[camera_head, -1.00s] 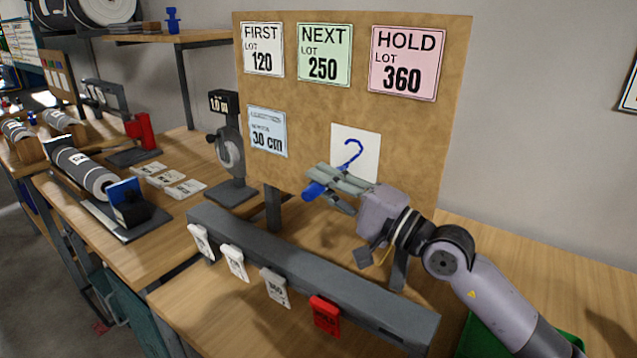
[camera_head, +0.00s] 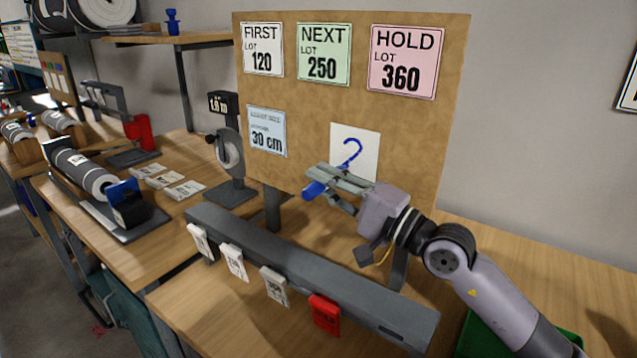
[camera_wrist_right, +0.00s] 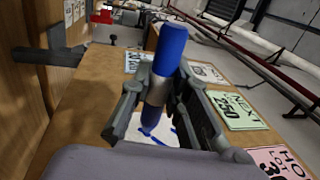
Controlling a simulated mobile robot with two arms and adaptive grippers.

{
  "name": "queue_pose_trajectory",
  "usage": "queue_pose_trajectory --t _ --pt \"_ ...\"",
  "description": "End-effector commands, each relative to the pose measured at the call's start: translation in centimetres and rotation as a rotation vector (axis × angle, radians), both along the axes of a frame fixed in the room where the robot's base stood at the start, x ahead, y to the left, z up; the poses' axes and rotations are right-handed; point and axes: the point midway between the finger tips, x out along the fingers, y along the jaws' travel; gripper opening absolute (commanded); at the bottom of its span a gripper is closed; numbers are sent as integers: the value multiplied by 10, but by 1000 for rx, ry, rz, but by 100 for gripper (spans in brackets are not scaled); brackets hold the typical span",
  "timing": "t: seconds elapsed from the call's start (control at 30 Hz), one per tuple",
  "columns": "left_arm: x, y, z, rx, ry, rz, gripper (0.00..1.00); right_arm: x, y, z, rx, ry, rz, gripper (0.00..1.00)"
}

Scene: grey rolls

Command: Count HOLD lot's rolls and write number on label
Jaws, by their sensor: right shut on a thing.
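The pink HOLD sign (camera_head: 406,62), marked lot 360, is on the brown board (camera_head: 300,95). Below it is a white label (camera_head: 368,168) with a blue hook-shaped stroke; my gripper covers its lower part. My right gripper (camera_head: 328,184) is shut on a blue marker (camera_head: 314,189) in front of the label's lower edge. The marker (camera_wrist_right: 168,60) also shows between the fingers in the right wrist view, with part of the label (camera_wrist_right: 150,128) behind it. I cannot tell whether the tip touches. Grey rolls (camera_head: 78,170) lie at the left. My left gripper is out of view.
A dark rail (camera_head: 300,270) with white tags (camera_head: 233,261) and a red tag (camera_head: 325,315) stands before the board. A dial gauge (camera_head: 229,150) stands left of it. A green bin (camera_head: 478,335) is under my right arm. Bench at the right is mostly clear.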

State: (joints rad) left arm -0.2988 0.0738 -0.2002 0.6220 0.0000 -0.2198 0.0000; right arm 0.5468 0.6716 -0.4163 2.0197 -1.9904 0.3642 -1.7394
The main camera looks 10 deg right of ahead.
Motion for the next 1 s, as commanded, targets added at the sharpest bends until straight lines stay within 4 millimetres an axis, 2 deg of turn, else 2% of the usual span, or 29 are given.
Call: queue_pose_trajectory --t 0.03,1.0 --pt "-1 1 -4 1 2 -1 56 0 2 -7 7 8 4 0" --pt "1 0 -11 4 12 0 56 -4 -2 -11 7 8 5 0"
